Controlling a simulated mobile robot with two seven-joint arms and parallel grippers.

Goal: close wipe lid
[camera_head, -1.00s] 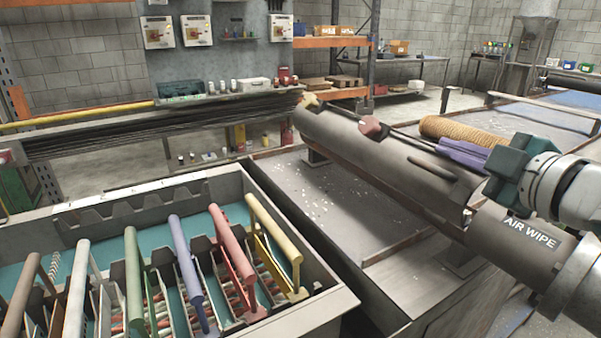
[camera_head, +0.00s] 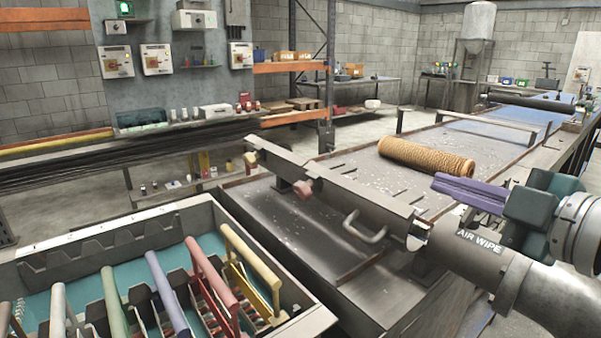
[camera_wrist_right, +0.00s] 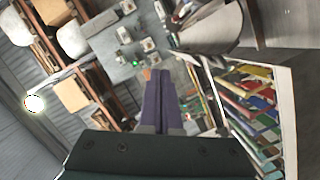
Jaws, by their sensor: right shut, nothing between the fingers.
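The wipe is a long grey tube-like housing lying across the bench; its thick end (camera_head: 478,246) is marked "AIR WIPE". Its long grey lid section (camera_head: 335,190) runs away to the upper left, with a curved bar handle (camera_head: 365,228) on the near side. Whether the lid sits fully shut cannot be told. My right gripper (camera_head: 437,182) has purple fingers pressed together, empty, above and apart from the labelled end and right of the handle. The shut fingers also show in the right wrist view (camera_wrist_right: 161,76). My left gripper is not in view.
An orange-brown mesh roll (camera_head: 427,155) lies on the bench (camera_head: 410,140) behind the wipe. A grey crate (camera_head: 300,318) with several coloured handled tools stands at lower left. A rack of rods is at far left.

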